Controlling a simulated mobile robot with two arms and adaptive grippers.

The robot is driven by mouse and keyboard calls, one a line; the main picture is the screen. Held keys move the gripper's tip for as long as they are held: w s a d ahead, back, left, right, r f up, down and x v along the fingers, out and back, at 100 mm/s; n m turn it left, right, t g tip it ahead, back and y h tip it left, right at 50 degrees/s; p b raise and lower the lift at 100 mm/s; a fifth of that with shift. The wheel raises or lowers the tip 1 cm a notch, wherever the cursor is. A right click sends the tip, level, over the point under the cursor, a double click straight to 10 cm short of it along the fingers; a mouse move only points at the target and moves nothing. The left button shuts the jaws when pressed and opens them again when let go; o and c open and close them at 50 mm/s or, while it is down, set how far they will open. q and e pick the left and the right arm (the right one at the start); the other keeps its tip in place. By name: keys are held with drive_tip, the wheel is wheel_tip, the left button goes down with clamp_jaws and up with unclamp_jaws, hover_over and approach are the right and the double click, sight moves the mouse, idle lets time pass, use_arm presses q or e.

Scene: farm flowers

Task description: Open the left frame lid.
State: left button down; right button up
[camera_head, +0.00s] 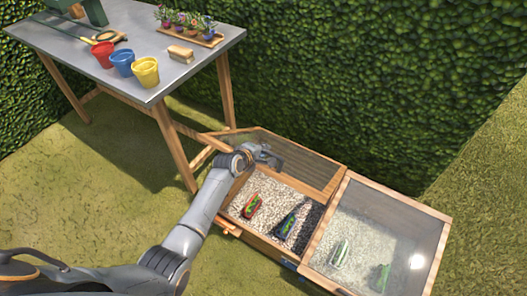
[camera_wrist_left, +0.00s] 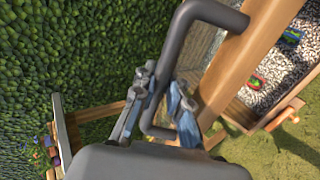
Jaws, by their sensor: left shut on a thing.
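The cold frame has two bays. The left frame lid (camera_head: 312,178), wood with a glazed pane, stands raised and tilted back toward the hedge, and the left bay below it is open. My left gripper (camera_head: 270,156) is at this lid, shut on its grey handle. The wrist view shows the gripper's fingers (camera_wrist_left: 160,112) around the grey bar handle (camera_wrist_left: 170,60), beside the lid's wooden rail (camera_wrist_left: 240,60). The right frame lid (camera_head: 400,205) lies closed. My right gripper is not in view.
Gravel in the left bay holds a red-and-green item (camera_head: 252,206) and a dark item (camera_head: 288,222). Two items show through the right lid's glass. A metal-topped table (camera_head: 120,40) with red, blue and yellow buckets (camera_head: 146,72) stands behind left. A hedge (camera_head: 370,80) closes the back.

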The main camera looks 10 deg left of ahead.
use_arm(q)
drive_tip(key=shift+w+a+r, duration=0.1)
drive_tip(key=shift+a+r, duration=0.1)
drive_tip(key=c, duration=1.3)
unclamp_jaws()
drive_tip(key=shift+c, duration=0.2)
drive_tip(key=shift+d+f, duration=0.1)
drive_tip(key=shift+s, duration=0.25)
drive_tip(key=v, duration=1.2)
drive_tip(key=shift+w, duration=0.1)
